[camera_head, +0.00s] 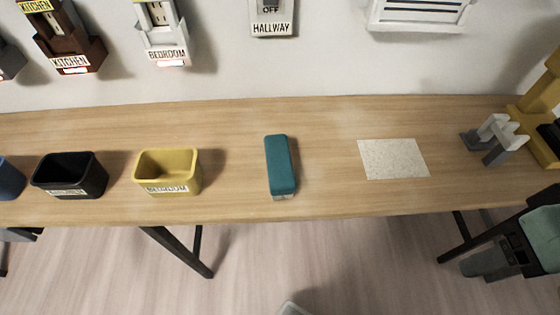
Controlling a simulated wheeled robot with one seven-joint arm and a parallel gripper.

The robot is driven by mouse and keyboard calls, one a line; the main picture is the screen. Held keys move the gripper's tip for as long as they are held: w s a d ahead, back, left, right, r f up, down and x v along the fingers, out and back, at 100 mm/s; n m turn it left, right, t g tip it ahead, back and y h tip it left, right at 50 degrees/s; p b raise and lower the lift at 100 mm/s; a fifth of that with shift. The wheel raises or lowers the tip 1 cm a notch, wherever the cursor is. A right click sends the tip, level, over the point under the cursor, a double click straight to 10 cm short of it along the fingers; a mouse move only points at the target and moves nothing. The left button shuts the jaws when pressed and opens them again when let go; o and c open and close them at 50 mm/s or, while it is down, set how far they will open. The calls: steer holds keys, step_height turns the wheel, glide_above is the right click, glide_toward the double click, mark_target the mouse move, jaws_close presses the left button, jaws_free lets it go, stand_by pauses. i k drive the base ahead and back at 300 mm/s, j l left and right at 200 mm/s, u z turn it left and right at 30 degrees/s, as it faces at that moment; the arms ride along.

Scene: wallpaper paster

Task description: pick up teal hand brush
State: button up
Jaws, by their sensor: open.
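The teal hand brush (281,165) lies on the wooden table near the middle of the view. Its long side runs from the back towards the front edge, and a pale strip shows at its near end. My gripper (484,149) is at the right end of the table, far to the right of the brush. Its two grey fingertips stand apart with nothing visible between them. I cannot tell how high it is above the tabletop.
A yellow bin (168,188) and a black bin (69,191) stand left of the brush, with part of a blue bin (10,181) beyond. A pale speckled sheet (393,158) lies between brush and gripper. The wooden table (330,192) is bare around the brush.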

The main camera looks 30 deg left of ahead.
mark_target(282, 181)
steer(key=u, duration=1.4)
steer(key=j+z, duration=0.2)
steer(key=j, duration=0.15)
steer(key=l+z, duration=0.1)
steer(key=z, duration=0.3)
steer(key=l+z, duration=0.15)
steer(key=z, duration=0.65)
steer(key=k+u, duration=0.1)
steer(key=u, duration=0.75)
steer(key=k+u, duration=0.15)
steer(key=u, duration=0.25)
steer(key=j+u, duration=0.1)
steer(key=u, duration=0.3)
